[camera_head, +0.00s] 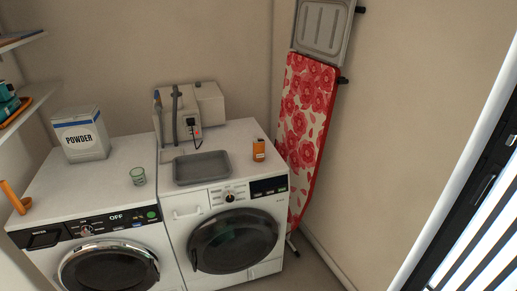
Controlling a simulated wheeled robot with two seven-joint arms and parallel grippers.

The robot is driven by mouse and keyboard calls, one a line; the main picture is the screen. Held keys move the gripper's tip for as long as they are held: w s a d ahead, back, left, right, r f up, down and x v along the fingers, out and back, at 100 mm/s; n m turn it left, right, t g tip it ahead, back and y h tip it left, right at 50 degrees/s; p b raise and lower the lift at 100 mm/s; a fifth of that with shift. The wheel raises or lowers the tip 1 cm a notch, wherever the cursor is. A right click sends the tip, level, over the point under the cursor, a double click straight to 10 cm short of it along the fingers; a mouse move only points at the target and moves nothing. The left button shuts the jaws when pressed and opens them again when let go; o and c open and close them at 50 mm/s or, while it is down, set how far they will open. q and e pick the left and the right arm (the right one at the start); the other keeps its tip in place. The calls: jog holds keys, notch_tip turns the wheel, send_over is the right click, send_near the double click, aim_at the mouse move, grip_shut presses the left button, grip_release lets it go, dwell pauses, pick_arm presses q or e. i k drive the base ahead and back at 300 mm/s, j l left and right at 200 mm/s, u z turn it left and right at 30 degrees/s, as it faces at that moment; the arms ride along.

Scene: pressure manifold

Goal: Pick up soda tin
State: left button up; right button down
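A small orange can with a dark top (259,150), which looks like the soda tin, stands upright on top of the right-hand washing machine (240,135). It is near the right end of the top, to the right of a grey tray and apart from it. Neither of my grippers is in view.
A grey tray (203,180) lies near the front of the right machine, with a beige device (207,104) behind it. A floral ironing board (303,115) leans nearby.

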aim_at(258, 148)
jog(key=i+j+z, duration=0.5)
jog(key=z, duration=0.2)
jog(key=i+j+z, duration=0.3)
jog(key=j, duration=0.2)
jog(key=k+l, duration=0.05)
jog(key=k, duration=0.05)
